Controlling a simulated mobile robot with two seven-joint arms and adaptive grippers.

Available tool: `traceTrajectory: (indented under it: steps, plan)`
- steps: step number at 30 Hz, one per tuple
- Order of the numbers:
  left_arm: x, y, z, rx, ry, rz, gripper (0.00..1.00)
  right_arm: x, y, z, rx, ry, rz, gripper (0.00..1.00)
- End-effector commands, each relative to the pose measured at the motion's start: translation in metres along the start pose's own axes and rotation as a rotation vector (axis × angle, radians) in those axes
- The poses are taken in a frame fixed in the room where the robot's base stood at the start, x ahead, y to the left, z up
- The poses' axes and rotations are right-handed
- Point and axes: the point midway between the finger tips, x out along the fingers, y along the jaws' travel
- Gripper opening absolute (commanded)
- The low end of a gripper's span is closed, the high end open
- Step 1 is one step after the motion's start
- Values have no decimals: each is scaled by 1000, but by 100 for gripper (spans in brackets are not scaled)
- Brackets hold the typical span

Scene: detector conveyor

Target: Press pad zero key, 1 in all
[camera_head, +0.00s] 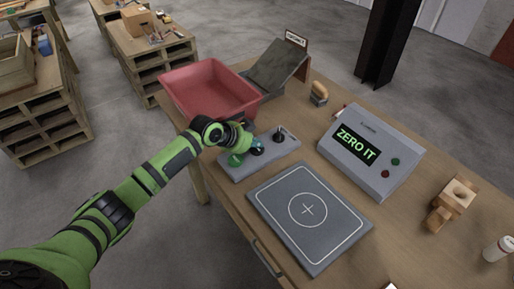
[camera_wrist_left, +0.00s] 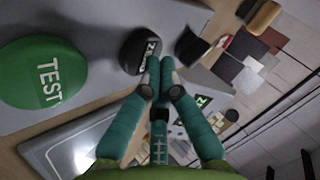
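The control box (camera_head: 262,158) on the table carries a green TEST button (camera_head: 236,160), a dark round key and a lever (camera_head: 279,135). In the left wrist view the black key (camera_wrist_left: 138,50) shows white lettering that looks like ZERO, and the green TEST button (camera_wrist_left: 42,75) lies to its left. My left gripper (camera_head: 256,146) is over the box at the dark key. Its teal fingertips (camera_wrist_left: 160,66) are together and empty, right beside the key in the picture; I cannot tell whether they touch it. My right gripper is not in view.
A grey pad (camera_head: 335,238) with a circle and cross lies in front. A console (camera_head: 385,172) with a display reading ZERO IT stands behind it. A red tray (camera_head: 185,88), a dark ramp (camera_head: 273,68), a brush (camera_head: 319,94) and a wooden block (camera_head: 458,193) are around.

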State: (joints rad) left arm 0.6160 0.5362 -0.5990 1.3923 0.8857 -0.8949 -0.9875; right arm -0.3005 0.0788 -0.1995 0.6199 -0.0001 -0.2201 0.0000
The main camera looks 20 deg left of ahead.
Motion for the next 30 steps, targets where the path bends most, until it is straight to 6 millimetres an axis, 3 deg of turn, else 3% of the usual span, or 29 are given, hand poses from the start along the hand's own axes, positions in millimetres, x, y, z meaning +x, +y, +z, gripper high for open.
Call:
traceTrajectory:
  steps: [16, 30]
  plan:
    - [2, 2, 2, 0, -2, 4, 0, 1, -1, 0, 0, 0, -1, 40]
    - [-9, -6, -7, 0, -1, 3, 0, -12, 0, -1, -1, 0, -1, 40]
